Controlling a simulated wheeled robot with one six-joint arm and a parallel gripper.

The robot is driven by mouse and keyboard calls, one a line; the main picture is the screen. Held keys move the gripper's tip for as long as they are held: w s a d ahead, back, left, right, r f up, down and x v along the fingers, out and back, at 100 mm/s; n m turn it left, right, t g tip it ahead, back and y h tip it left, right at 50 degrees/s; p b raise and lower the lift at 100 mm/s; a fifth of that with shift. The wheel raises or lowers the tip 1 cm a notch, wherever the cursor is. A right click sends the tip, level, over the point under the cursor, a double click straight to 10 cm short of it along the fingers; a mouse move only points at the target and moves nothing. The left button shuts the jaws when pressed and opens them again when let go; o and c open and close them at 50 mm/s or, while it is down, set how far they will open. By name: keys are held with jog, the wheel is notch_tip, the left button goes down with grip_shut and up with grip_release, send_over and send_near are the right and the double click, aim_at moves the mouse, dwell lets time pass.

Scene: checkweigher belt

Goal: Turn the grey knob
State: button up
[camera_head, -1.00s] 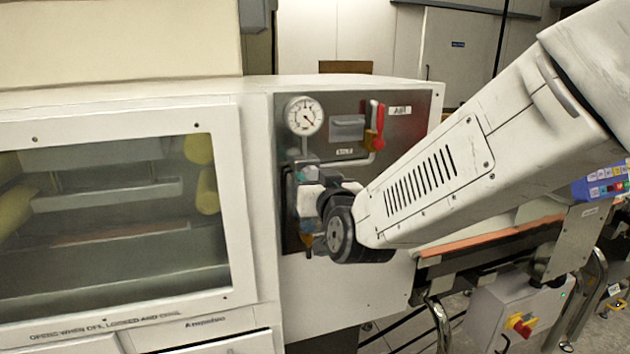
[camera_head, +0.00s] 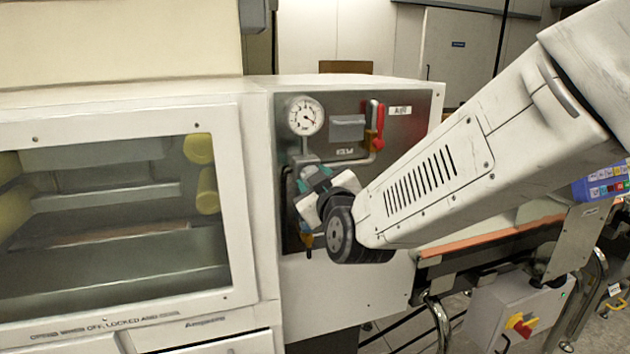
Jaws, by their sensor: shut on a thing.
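My gripper (camera_head: 316,180) is at the dark panel (camera_head: 350,103), below the round gauge (camera_head: 305,116) and its pipe. It is turned at a slant, with teal patches at its fingers. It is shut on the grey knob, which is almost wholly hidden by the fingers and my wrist. The gauge has a white face, and its needle points to the lower right.
A red-handled valve (camera_head: 376,126) sits on the pipe to the right, near a grey plate (camera_head: 347,128). A windowed white cabinet (camera_head: 246,200) stands at the left. A control box with a red-and-yellow switch (camera_head: 520,325) is at the lower right.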

jog(key=shift+n, duration=1)
jog(key=o, duration=1)
jog(key=shift+s, duration=0.1)
jog(key=v, duration=0.7)
jog(key=shift+s+d, duration=0.1)
jog(key=shift+s, duration=0.25)
